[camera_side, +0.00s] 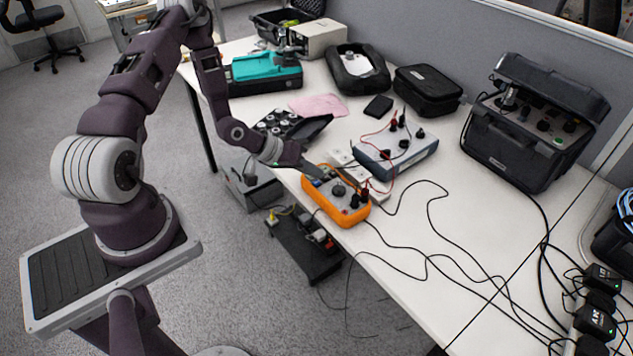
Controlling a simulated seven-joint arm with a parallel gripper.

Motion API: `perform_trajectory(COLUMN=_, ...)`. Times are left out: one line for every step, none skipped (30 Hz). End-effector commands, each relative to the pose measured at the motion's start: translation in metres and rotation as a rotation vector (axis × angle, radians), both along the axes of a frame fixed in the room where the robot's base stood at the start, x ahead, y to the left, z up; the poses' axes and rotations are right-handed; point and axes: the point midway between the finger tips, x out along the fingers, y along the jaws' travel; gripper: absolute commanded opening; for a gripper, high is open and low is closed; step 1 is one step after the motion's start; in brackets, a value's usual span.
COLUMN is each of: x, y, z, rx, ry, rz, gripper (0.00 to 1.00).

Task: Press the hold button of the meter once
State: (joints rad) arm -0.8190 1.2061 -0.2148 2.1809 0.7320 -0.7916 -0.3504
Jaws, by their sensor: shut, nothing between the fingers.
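The meter (344,214) is an orange handheld instrument with a dark dial, lying face up near the front edge of the white table. Plugs with leads stand in its end towards the lower right. My gripper (318,172) is shut and empty, pointing down to the right, its tip over the upper left end of the meter by the display. I cannot tell whether the tip touches the meter. The hold button is too small to make out, and the gripper may cover it.
A blue-grey box (421,152) with red and black leads stands just behind the meter. A black open case (520,150) is at the right. Loose black cables (430,258) cross the table to the right. A pink cloth (318,105) lies further back.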

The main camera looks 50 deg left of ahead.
Motion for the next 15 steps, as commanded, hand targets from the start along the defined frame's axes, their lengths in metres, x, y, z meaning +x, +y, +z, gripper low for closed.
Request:
perform_trajectory(x=0.0, y=0.0, z=0.0, rx=0.0, ry=0.0, rz=0.0, gripper=0.0)
perform_trajectory(x=0.0, y=0.0, z=-0.0002, rx=0.0, ry=0.0, rz=0.0, gripper=0.0)
perform_trajectory(x=-0.0001, y=0.0, z=-0.0006, rx=0.0, ry=0.0, rz=0.0, gripper=0.0)
perform_trajectory(x=0.0, y=0.0, z=-0.0013, rx=0.0, ry=0.0, rz=0.0, gripper=0.0)
perform_trajectory(x=0.0, y=0.0, z=-0.0022, rx=0.0, ry=0.0, rz=0.0, gripper=0.0)
perform_trajectory(x=-0.0001, y=0.0, z=-0.0038, rx=0.0, ry=0.001, rz=-0.001, gripper=0.0)
perform_trajectory(x=-0.0002, y=-0.0001, z=-0.005, rx=0.0, ry=0.001, rz=-0.001, gripper=0.0)
perform_trajectory(x=-0.0002, y=-0.0001, z=-0.0063, rx=0.0, ry=0.001, rz=-0.001, gripper=0.0)
perform_trajectory(x=-0.0002, y=-0.0001, z=-0.0078, rx=0.0, ry=0.001, rz=-0.001, gripper=0.0)
perform_trajectory(x=-0.0001, y=0.0, z=-0.0085, rx=0.0, ry=0.001, rz=-0.001, gripper=0.0)
perform_trajectory(x=-0.0001, y=0.0, z=-0.0087, rx=0.0, ry=0.001, rz=-0.001, gripper=0.0)
perform_trajectory(x=-0.0001, y=0.0001, z=-0.0089, rx=0.0, ry=0.0, rz=0.0, gripper=0.0)
perform_trajectory(x=-0.0001, y=0.0001, z=-0.0087, rx=0.0, ry=0.0, rz=0.0, gripper=0.0)
perform_trajectory(x=-0.0001, y=0.0001, z=-0.0087, rx=0.0, ry=0.0, rz=0.0, gripper=0.0)
perform_trajectory(x=-0.0001, y=0.0001, z=-0.0087, rx=0.0, ry=0.0, rz=0.0, gripper=0.0)
